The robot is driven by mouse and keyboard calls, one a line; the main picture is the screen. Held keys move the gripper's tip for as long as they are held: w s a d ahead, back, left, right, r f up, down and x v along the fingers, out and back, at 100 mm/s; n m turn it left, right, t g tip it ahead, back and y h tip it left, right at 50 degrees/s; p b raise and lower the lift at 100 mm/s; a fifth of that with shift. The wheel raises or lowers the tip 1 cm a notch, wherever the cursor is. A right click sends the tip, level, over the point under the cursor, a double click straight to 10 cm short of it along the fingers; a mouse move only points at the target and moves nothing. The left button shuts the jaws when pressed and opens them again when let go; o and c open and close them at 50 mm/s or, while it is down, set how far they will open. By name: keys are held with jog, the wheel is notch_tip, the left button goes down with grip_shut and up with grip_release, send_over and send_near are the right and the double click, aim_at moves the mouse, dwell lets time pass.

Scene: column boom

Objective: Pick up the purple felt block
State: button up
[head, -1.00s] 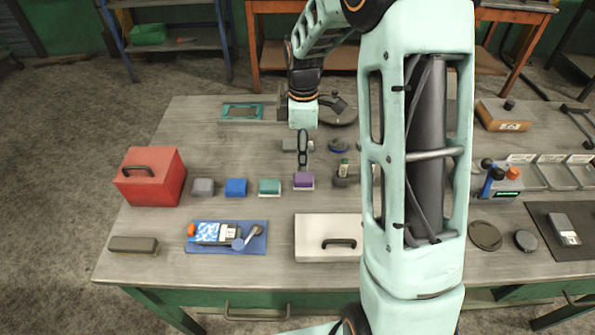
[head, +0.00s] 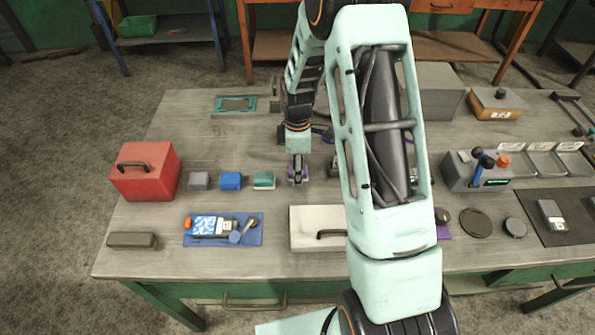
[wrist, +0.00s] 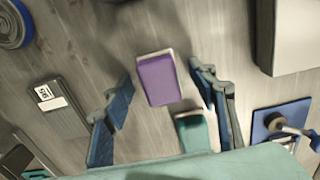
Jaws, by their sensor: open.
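The purple felt block (wrist: 158,81) has a purple top and a pale edge and lies on the workbench. In the wrist view it sits between the spread fingers of my gripper (wrist: 160,98), a little beyond the fingertips, with bare wood on both sides of it. In the head view my gripper (head: 298,178) is right over the block and hides most of it; only a bit of purple shows. My gripper is open and empty. I cannot tell the exact height of the fingertips above the bench.
A teal block (head: 264,181), a blue block (head: 231,181) and a grey block (head: 199,181) stand in a row to the left. A red box (head: 146,180) is farther left. A white box (head: 318,215) with a black handle lies in front.

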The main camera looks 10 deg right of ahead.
jog(key=shift+c, duration=0.7)
jog(key=c, duration=1.1)
jog(key=shift+r, duration=0.1)
jog(key=shift+r, duration=0.5)
jog(key=shift+w+d+r+b, duration=0.4)
jog(key=shift+w+d+r, duration=0.95)
jog(key=shift+w+r, duration=0.6)
jog(key=shift+w+d+r+b, duration=0.35)
jog(key=shift+w+d+r, duration=1)
jog(key=shift+w+r, duration=0.6)
jog(key=shift+w+d+r+b, duration=0.4)
jog(key=shift+w+d+r, duration=0.95)
jog(key=shift+w+r, duration=0.6)
jog(key=shift+s, duration=0.15)
